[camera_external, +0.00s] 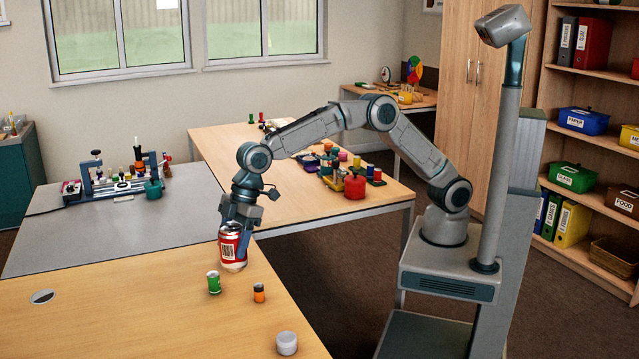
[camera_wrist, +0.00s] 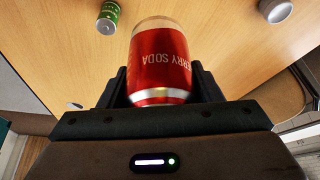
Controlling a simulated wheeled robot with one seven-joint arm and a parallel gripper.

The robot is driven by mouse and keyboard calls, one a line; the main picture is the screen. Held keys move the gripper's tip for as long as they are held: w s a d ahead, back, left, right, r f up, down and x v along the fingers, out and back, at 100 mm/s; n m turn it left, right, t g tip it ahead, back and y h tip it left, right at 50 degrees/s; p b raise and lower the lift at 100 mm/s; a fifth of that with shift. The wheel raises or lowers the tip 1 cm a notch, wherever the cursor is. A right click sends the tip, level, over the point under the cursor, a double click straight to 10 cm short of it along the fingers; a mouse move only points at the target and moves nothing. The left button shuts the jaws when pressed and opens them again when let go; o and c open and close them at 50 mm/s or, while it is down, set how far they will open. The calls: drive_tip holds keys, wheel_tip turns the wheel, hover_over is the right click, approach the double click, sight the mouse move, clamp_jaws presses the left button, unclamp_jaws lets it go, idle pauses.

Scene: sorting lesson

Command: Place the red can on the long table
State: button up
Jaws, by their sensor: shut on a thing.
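The red can (camera_external: 233,246) has silver ends and a white label panel. It is held upright or nearly so in my gripper (camera_external: 240,226), above the wooden table in the foreground (camera_external: 120,310), near its back right edge. In the wrist view the red can (camera_wrist: 162,62) shows the words "ERRY SODA" and sits between the two dark fingers of my gripper (camera_wrist: 163,85), which are shut on it. I cannot tell whether the can's base touches the tabletop. Which table is the long table is not labelled in view.
A grey table (camera_external: 110,230) holds a blue rack (camera_external: 115,180). Another wooden table (camera_external: 225,150) holds several coloured items. The foreground table's left part is mostly clear.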

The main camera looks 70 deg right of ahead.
sight(228, 225)
drive_tip(key=r, duration=0.5)
drive_tip(key=shift+w+d+r, duration=0.1)
drive_tip(key=shift+w+d, duration=0.25)
drive_tip(key=w+d+m+t+h+p, duration=0.1)
drive_tip(key=w+d+m, duration=0.2)
drive_tip(key=w+d, duration=0.7)
drive_tip(key=w+d+m+t+h+p, duration=0.1)
drive_tip(key=w+d+m, duration=0.2)
drive_tip(key=d, duration=1.3)
drive_tip(key=w+d+m+h+p, duration=0.1)
drive_tip(key=w+d+m, duration=0.2)
drive_tip(key=w+d, duration=0.7)
drive_tip(key=s+d+m+h+p, duration=0.1)
drive_tip(key=s+d+m, duration=0.2)
drive_tip(key=d, duration=1)
drive_tip(key=s+d+m+h, duration=0.1)
drive_tip(key=s+d+m, duration=0.15)
drive_tip(key=d, duration=1.05)
drive_tip(key=s+d+m+h+p, duration=0.1)
drive_tip(key=s+d+m, duration=0.2)
drive_tip(key=d, duration=1)
drive_tip(key=shift+n+t, duration=0.25)
drive_tip(key=shift+t, duration=0.05)
drive_tip(key=shift+s+f, duration=0.1)
drive_tip(key=shift+f, duration=8)
drive_tip(key=o, duration=0.9)
drive_tip(key=shift+o, duration=0.2)
